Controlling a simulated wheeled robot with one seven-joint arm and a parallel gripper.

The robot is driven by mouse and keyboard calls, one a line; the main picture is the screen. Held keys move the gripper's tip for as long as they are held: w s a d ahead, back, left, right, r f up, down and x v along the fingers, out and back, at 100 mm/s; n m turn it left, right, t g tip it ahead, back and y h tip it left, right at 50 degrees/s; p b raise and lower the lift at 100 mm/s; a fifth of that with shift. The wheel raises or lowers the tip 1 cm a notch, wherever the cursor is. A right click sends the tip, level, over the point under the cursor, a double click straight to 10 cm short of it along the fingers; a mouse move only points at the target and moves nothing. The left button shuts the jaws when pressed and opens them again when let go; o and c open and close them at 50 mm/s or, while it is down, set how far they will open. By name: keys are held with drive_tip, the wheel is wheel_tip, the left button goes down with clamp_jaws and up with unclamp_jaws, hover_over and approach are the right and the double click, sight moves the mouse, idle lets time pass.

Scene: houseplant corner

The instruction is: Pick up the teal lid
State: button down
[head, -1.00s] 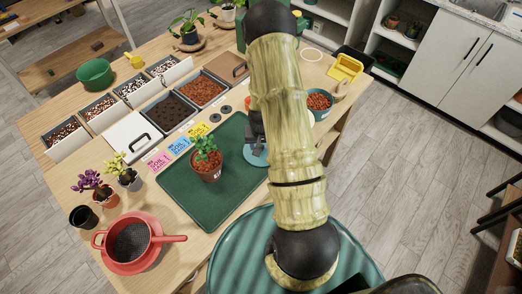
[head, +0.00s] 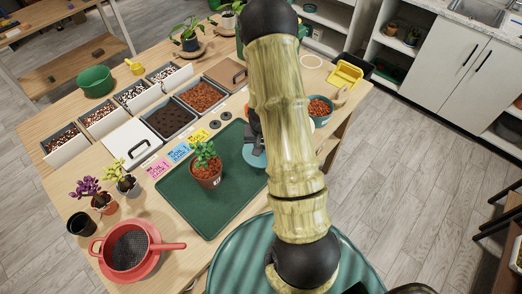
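The teal lid (head: 254,159) is a flat round disc at the right edge of the dark green mat (head: 226,204). My arm hides its right part. My gripper (head: 254,142) is dark and points down at the lid, at or just above its top. The arm covers much of the gripper, so its fingertips and any contact with the lid do not show clearly.
A potted plant (head: 206,166) stands on the mat left of the lid. A teal bowl of clay pebbles (head: 320,108) is right of my arm. Soil bins (head: 172,112) line the back. A red sieve (head: 130,250) stands front left. The mat's front is clear.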

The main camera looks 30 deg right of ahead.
wheel_tip(320, 180, up, 6)
drive_tip(key=shift+r+b, duration=0.15)
drive_tip(key=shift+b, duration=0.2)
idle(0.4)
drive_tip(key=shift+w+a, duration=0.25)
drive_tip(key=w+a+r+n, duration=0.1)
drive_tip(key=w+a+r, duration=0.1)
drive_tip(key=w+a, duration=0.6)
drive_tip(key=a, duration=0.5)
drive_tip(key=shift+w+r+n, duration=0.15)
drive_tip(key=shift+n, duration=0.15)
